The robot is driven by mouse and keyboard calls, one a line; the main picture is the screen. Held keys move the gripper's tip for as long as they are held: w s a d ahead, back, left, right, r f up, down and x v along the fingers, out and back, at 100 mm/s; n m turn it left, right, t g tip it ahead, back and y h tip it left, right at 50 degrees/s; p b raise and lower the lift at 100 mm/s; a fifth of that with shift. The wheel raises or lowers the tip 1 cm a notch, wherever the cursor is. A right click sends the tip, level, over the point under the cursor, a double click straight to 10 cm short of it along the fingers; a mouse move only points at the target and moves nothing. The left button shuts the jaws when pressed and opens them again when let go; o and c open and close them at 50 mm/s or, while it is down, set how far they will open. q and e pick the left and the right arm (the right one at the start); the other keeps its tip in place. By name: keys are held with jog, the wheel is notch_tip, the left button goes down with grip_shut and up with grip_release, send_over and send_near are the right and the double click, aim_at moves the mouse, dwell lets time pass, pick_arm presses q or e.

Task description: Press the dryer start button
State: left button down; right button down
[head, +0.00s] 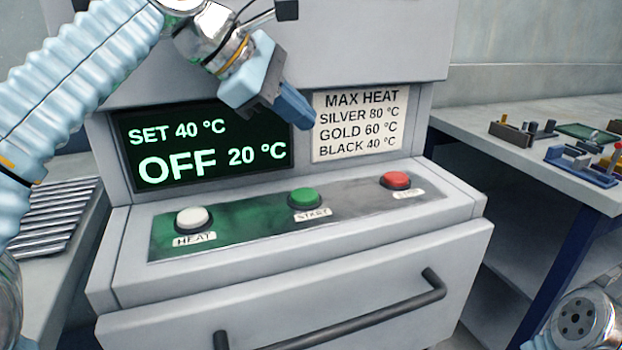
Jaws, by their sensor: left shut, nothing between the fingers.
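The dryer (465,205) is a grey cabinet in the middle of the head view. Its sloped panel carries a white HEAT button (193,218), a green START button (304,197) and a red button (396,180) with a blurred label. The dark display (210,145) reads SET 40 °C, OFF and 20 °C. My left gripper (297,111) is shut and empty. It is in front of the display's right end, above the green button in the picture and apart from it. My right gripper is not in view; only part of my right arm shows at the lower right.
A sign (360,124) lists max heat: silver 80, gold 60, black 40 °C. A drawer with a dark bar handle (340,320) is below the panel. A bench (490,125) at the right holds small tools and a green pad (588,133). A ribbed rack (50,220) lies at the left.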

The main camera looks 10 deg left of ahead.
pick_arm(q)
jog(key=b, duration=0.4)
send_over(299, 195)
notch_tip(299, 195, down, 7)
jog(key=shift+f, duration=0.1)
jog(key=shift+f+b, duration=0.7)
jog(key=shift+f, duration=0.15)
jog(key=shift+f, duration=0.1)
dwell(1.4)
jog(key=shift+f, duration=0.25)
